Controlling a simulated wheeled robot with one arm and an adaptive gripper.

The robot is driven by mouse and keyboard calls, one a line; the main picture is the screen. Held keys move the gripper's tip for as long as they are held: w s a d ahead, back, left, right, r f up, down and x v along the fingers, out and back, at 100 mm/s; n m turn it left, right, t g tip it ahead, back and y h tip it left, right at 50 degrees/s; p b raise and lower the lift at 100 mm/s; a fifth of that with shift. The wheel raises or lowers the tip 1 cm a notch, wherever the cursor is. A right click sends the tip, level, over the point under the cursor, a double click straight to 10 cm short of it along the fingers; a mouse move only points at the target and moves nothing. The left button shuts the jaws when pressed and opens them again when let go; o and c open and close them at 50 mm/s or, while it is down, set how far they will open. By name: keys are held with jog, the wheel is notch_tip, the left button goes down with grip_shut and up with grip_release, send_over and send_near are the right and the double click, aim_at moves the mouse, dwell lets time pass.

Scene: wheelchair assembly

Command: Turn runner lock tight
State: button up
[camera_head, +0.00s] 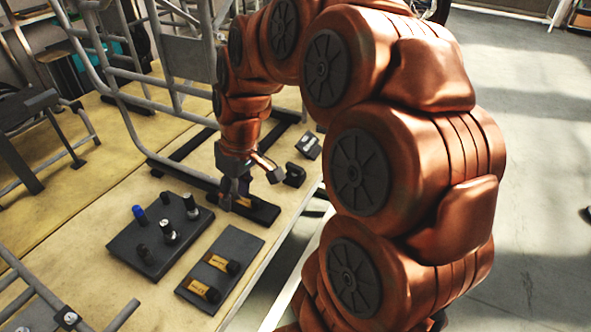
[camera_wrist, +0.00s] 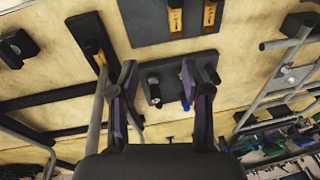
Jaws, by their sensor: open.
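A yellow-and-black piece (camera_head: 243,202), which looks like a runner lock, sits near the end of a black bar (camera_head: 266,213) on the table. It also shows in the wrist view (camera_wrist: 100,58), left of my left finger. My gripper (camera_head: 231,198) points down just beside this piece in the head view and partly hides it. In the wrist view my gripper (camera_wrist: 157,68) has its two fingers spread apart, with nothing between them. I cannot tell whether a finger touches the lock, or how far it is turned.
A dark tray (camera_head: 240,243) holds two similar yellow-and-black pieces. Another dark plate (camera_head: 125,240) carries several upright pegs, one blue-topped. Small black blocks (camera_head: 308,146) lie near the table's right edge. A grey tubular frame (camera_head: 122,100) rises behind my gripper.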

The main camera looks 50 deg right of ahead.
jog(key=w+d+f+t+b, duration=0.1)
jog(key=w+d+f, duration=0.15)
jog(key=d, duration=0.35)
jog(key=w+d+f+t+b, duration=0.1)
jog(key=w+d, duration=0.3)
jog(key=d, duration=0.2)
jog(key=t+h+b, duration=0.1)
jog(key=b, duration=0.1)
send_near(295, 166)
jog(key=f, duration=0.1)
jog(key=shift+p+x, duration=0.8)
jog(key=shift+x, duration=3.3)
jog(key=shift+w+a, duration=0.1)
jog(key=shift+w, duration=0.05)
jog(key=shift+r, duration=0.1)
jog(key=shift+c, duration=0.3)
grip_shut()
